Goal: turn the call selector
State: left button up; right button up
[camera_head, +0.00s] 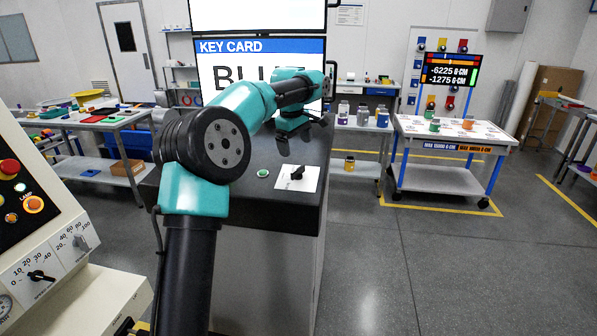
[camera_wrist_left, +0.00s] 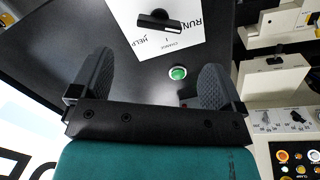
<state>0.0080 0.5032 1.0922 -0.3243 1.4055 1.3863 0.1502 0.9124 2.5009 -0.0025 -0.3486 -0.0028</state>
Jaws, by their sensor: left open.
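The call selector is a black knob (camera_head: 297,172) on a white label plate (camera_head: 286,183) atop the dark cabinet. In the left wrist view, the knob (camera_wrist_left: 160,20) is at the top, and the plate (camera_wrist_left: 188,42) reads RUN, CHANGE and HELP. My left gripper (camera_head: 295,147) is open and empty, above the cabinet top and behind the knob in the head view. In the left wrist view, its spread fingers (camera_wrist_left: 158,62) are apart from the knob. Which label the knob points to is unclear. My right gripper is out of view.
A green button (camera_head: 262,173) sits beside the plate; it also shows in the left wrist view (camera_wrist_left: 178,72). A KEY CARD screen (camera_head: 215,75) stands behind. A cream control console (camera_head: 40,240) is at left.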

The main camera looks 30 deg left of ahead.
aim_at(298, 169)
pick_arm(q)
jog(key=f, duration=0.3)
jog(key=w+f, duration=0.1)
jog(key=f, duration=0.6)
jog(key=shift+w+d+f, duration=0.1)
jog(key=shift+w+d, duration=0.05)
jog(key=shift+w, duration=0.05)
jog(key=c, duration=0.9)
jog(key=shift+c, duration=0.2)
